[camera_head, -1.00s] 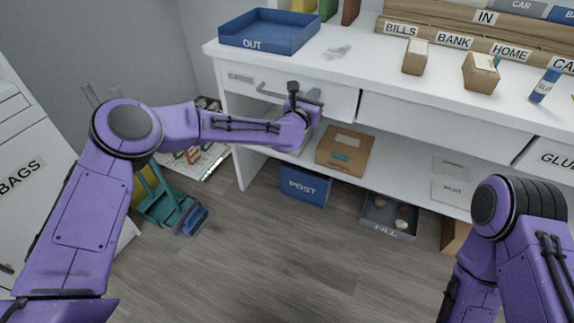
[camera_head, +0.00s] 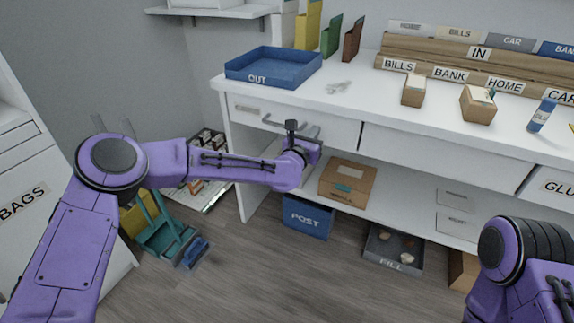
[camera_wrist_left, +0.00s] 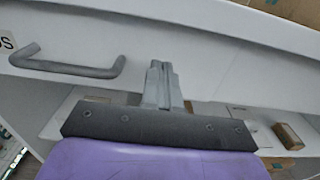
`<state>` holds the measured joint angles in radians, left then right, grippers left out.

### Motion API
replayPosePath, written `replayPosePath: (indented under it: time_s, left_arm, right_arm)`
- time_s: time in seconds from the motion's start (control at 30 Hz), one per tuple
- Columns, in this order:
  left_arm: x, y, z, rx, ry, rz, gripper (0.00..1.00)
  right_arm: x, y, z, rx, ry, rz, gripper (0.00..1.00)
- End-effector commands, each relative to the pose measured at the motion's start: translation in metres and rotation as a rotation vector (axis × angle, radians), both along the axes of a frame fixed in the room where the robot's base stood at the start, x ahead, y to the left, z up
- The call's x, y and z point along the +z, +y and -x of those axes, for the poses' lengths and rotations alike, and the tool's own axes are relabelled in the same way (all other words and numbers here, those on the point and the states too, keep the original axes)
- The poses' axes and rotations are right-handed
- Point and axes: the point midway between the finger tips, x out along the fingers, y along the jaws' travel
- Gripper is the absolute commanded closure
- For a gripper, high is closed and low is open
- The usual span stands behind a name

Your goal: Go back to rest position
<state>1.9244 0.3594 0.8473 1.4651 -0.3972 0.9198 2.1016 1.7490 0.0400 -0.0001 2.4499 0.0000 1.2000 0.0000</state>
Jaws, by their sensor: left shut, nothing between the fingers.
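My left arm (camera_head: 235,168) is purple and reaches from the left toward the white desk. My left gripper (camera_head: 312,142) is in front of the left drawer (camera_head: 330,120), close to its grey bar handle. In the left wrist view the gripper (camera_wrist_left: 160,70) has its grey fingers together with nothing between them. The drawer handle (camera_wrist_left: 75,68) lies to the left of the fingers there, apart from them in the picture. The drawer looks flush with the desk front. Part of my right arm (camera_head: 520,262) shows at the lower right; its gripper is out of view.
The desk top (camera_head: 360,105) holds a blue OUT tray (camera_head: 285,72) and a wooden IN rack (camera_head: 485,72). A cardboard box (camera_head: 348,185) sits on the lower shelf. A blue POST bin (camera_head: 307,217) and grey FILL tray (camera_head: 392,262) are below. Open floor (camera_head: 270,285) lies in front.

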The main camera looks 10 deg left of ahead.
Motion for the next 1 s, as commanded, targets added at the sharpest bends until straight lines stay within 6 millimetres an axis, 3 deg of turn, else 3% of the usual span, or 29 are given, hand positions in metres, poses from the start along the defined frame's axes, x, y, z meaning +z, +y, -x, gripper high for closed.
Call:
replayPosePath:
  time_s: [0.1,0.3,0.5,0.63,0.67,0.77,0.8,0.9,1.0]
  left_arm:
    - [0.001,0.009,0.031,0.001,0.004,0.001,1.00]
    - [-0.001,0.014,0.073,-0.006,0.005,0.000,1.00]
    - [-0.002,0.018,0.090,-0.007,-0.004,-0.035,1.00]
    - [-0.008,0.018,0.093,-0.001,-0.044,-0.297,1.00]
    - [-0.017,0.019,0.098,-0.006,-0.041,-0.400,1.00]
    - [-0.087,0.019,0.135,-0.096,0.024,-0.840,1.00]
    - [-0.119,0.021,0.155,-0.157,0.055,-1.007,1.00]
    - [-0.192,0.035,0.211,-0.338,0.128,-1.367,1.00]
    - [-0.254,0.060,0.274,-0.558,0.195,-1.671,1.00]
  right_arm:
    - [0.005,0.000,0.000,0.000,-0.001,0.000,0.40]
    - [0.008,0.000,-0.001,0.000,-0.001,0.000,0.40]
    - [0.008,0.000,0.000,0.000,-0.001,0.001,0.40]
    - [0.008,0.000,0.000,0.000,-0.001,0.001,0.40]
    - [0.008,0.000,0.000,0.000,-0.001,0.001,0.40]
    - [0.008,0.000,0.000,0.000,-0.001,0.001,0.40]
    - [0.008,0.000,0.000,0.000,-0.001,0.001,0.40]
    - [0.008,0.000,0.000,0.000,0.000,0.000,0.40]
    - [0.008,0.000,0.000,0.000,-0.001,0.001,0.40]
